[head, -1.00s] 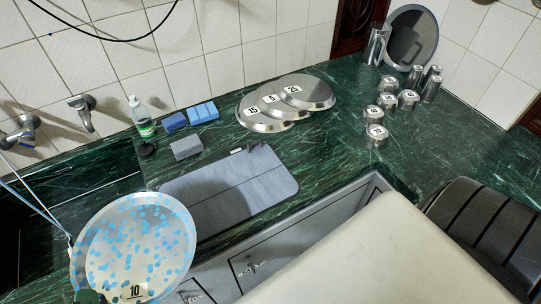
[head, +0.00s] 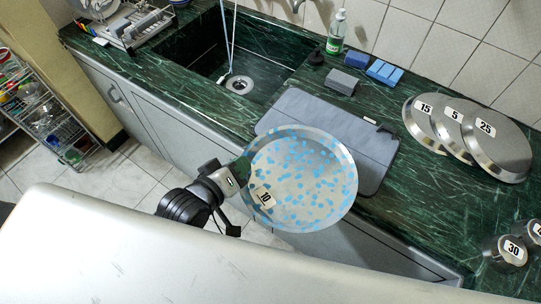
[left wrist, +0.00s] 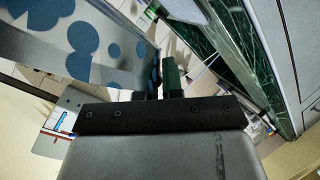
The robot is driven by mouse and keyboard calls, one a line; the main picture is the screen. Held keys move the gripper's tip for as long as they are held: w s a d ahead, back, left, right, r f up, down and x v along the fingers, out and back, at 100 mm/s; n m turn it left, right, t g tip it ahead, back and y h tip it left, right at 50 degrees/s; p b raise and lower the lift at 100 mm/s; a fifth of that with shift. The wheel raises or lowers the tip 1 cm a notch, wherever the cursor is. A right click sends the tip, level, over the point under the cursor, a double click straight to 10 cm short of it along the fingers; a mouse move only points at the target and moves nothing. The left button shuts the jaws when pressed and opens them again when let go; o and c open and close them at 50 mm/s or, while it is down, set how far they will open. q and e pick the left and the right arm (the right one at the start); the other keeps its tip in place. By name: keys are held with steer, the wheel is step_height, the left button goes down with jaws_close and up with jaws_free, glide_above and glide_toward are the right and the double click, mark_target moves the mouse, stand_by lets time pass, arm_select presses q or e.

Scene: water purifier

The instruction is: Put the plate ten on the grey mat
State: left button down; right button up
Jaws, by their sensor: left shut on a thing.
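Plate ten (head: 305,180) is a round metal plate with light blue spots and a label "10" near its lower left rim. My left gripper (head: 243,167) is shut on its left edge. The plate is held up in front of the counter edge and overlaps the near part of the grey mat (head: 318,116) in the head view. I cannot tell its exact height. The mat lies flat on the green counter, with a small dark item on its right side. In the left wrist view, the spotted plate (left wrist: 95,35) sits between the gripper's fingers (left wrist: 163,78). My right gripper is not in view.
A sink (head: 237,82) lies left of the mat. Sponges (head: 384,71), a grey block (head: 342,82) and a green bottle (head: 336,32) stand behind it. Overlapping plates labelled 15, 5 and 25 (head: 497,150) lie to the right, with metal weights (head: 505,252) nearer. A dish rack (head: 135,25) is far left.

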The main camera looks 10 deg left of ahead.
mark_target(259, 147)
arm_select(q)
steer(key=x, duration=0.3)
steer(key=a+f+x, duration=0.1)
steer(key=x, duration=0.6)
steer(key=shift+w+a+f, duration=0.25)
steer(key=shift+w+f, duration=0.05)
steer(key=shift+f, duration=0.2)
steer(key=shift+f+p, duration=0.3)
steer(key=shift+f, duration=1.8)
steer(key=shift+f, duration=0.15)
steer(key=c, duration=1.7)
jaws_free()
steer(key=shift+f, duration=0.15)
steer(key=o, duration=0.4)
